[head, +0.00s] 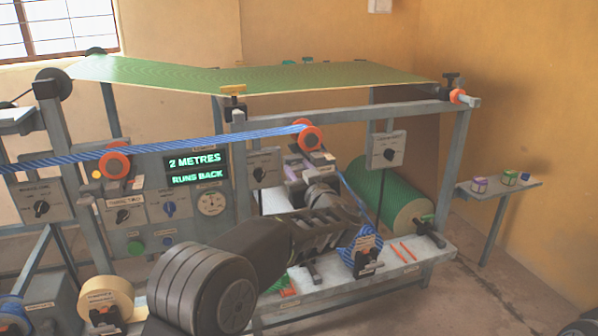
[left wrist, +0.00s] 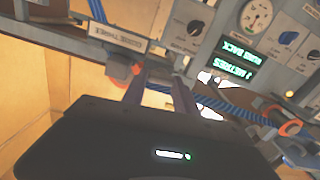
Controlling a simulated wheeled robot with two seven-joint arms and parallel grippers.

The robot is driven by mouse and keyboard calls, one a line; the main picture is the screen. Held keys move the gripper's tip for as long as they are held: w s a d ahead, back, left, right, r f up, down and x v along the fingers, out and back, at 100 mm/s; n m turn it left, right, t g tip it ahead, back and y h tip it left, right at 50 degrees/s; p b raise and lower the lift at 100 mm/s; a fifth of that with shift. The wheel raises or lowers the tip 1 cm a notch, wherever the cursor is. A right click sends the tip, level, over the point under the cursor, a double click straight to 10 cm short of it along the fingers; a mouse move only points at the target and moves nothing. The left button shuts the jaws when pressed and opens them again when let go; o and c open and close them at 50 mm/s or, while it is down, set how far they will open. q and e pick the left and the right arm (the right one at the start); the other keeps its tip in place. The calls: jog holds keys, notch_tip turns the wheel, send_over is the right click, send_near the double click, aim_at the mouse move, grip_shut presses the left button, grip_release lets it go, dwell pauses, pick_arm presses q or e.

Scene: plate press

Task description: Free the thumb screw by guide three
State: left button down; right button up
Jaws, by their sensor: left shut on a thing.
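Guide three is the orange roller (head: 308,137) with the blue striped web over it. Its label plate, GUIDE THREE, reads upside down in the left wrist view (left wrist: 118,38). My left gripper (head: 320,188) reaches up from the front to just below this roller. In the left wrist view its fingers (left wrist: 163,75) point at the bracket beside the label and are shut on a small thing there. By its place this is the thumb screw, but the fingers hide it and I cannot see its thread. My right gripper is out of view.
A lit display (head: 195,168) reads "2 METRES RUNS BACK". Another orange roller (head: 115,163) is at left. The green sheet (head: 270,77) runs overhead. A blue striped roll (head: 364,241) and orange pens (head: 402,250) are on the bench (head: 425,262). A side shelf (head: 500,187) holds small pots.

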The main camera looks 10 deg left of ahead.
pick_arm(q)
jog(key=n, duration=0.3)
jog(key=shift+f+b, duration=0.15)
jog(key=shift+b, duration=0.25)
jog(key=n+b, duration=0.1)
jog(key=n, duration=0.2)
jog(key=shift+s+a+f+n, duration=0.1)
jog(key=shift+n, duration=0.2)
jog(key=n+b, duration=0.2)
jog(key=n, duration=0.1)
jog(key=shift+n, duration=0.4)
jog(key=shift+f+n+b, duration=0.15)
jog(key=shift+n+b, duration=2.8)
jog(key=shift+n, duration=1.25)
jog(key=shift+f+n+b, duration=0.15)
jog(key=shift+n+b, duration=2.8)
jog(key=shift+n, duration=1.25)
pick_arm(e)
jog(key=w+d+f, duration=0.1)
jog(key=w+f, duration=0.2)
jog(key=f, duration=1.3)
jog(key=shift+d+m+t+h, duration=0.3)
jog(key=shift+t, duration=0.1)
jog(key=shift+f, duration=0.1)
pick_arm(q)
jog(key=c, duration=1)
grip_release()
jog(key=shift+r, duration=0.15)
